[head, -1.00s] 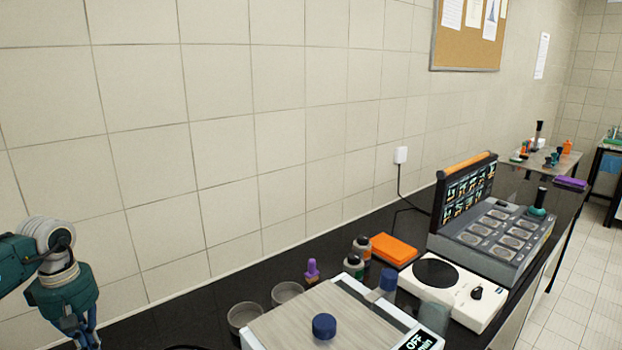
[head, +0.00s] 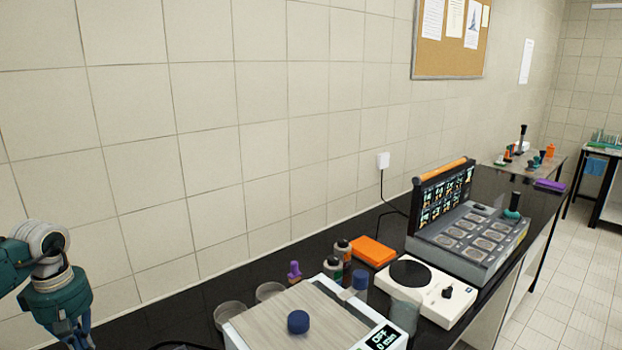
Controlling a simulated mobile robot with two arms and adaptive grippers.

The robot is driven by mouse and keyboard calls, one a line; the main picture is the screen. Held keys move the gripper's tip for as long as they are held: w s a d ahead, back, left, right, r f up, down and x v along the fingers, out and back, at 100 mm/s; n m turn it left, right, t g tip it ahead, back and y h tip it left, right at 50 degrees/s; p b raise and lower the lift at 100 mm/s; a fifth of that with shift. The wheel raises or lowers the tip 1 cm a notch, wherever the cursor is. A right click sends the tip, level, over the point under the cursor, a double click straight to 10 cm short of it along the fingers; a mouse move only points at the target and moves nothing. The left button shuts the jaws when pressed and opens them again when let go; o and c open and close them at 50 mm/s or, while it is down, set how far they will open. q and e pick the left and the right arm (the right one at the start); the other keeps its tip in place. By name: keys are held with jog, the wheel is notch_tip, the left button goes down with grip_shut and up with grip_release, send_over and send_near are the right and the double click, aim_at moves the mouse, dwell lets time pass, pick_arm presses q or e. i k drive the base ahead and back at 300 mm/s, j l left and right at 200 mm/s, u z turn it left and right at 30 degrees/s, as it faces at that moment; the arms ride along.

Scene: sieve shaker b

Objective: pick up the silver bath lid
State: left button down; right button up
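The silver bath lid (head: 270,324) is a flat, brushed panel with a round dark blue knob (head: 298,321) on top. It lies on the white bath (head: 388,340), whose small display reads OFF, at the bottom middle of the head view. My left gripper (head: 75,346) hangs at the lower left, well to the left of the lid and apart from it. Its fingers are cut off by the bottom edge, so its opening does not show. My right gripper is out of view.
Two round dishes (head: 231,315), a purple item (head: 294,271), two bottles (head: 343,249) and a blue-capped jar (head: 359,282) stand close around the bath. An orange box (head: 373,251), a hotplate (head: 436,293) and a grey case (head: 470,235) stand farther right. The wall runs behind.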

aim_at(301, 316)
jog(key=k+l, duration=0.45)
jog(key=l, duration=0.15)
jog(key=k+l, duration=0.5)
jog(key=l, duration=0.1)
